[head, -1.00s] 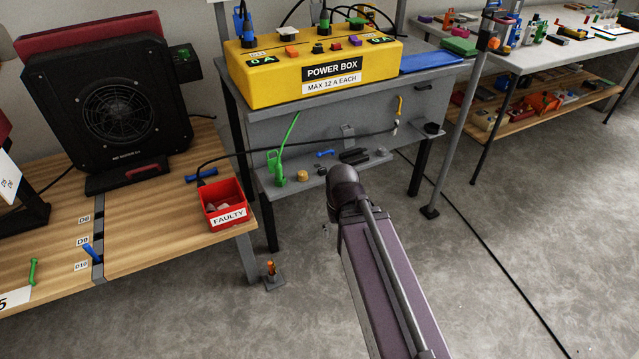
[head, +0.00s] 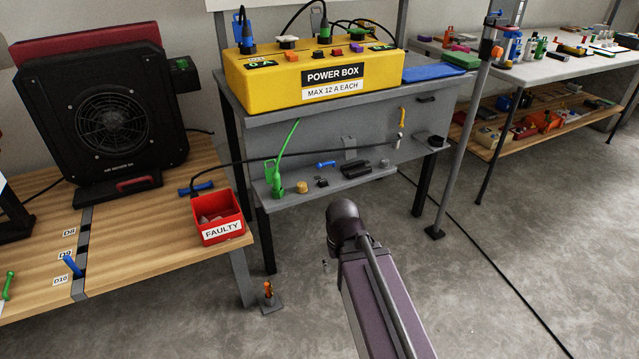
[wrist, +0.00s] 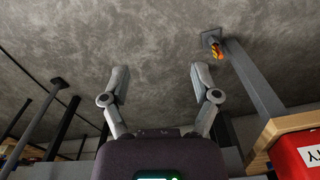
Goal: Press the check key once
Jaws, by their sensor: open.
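The yellow power box (head: 243,92) stands on a grey bench in the head view. Its top carries an orange key (head: 292,57), a red key (head: 337,52) and a purple key (head: 356,47). I cannot read a check label on any of them. Two green displays read 0 A, one on the left (head: 261,63) and one on the right. My gripper (wrist: 160,75) is open and empty in the wrist view, its fingers apart over bare floor. It is hidden in the head view, where only my arm shows, in front of the bench and below the box.
The grey bench (head: 375,125) has a low shelf with a green can (head: 275,180) and small parts. A red FAULTY bin (head: 222,232) sits on the wooden table (head: 140,240) at left, near a black fan unit (head: 112,122). A grey post (head: 462,150) stands right. Cables cross the bench.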

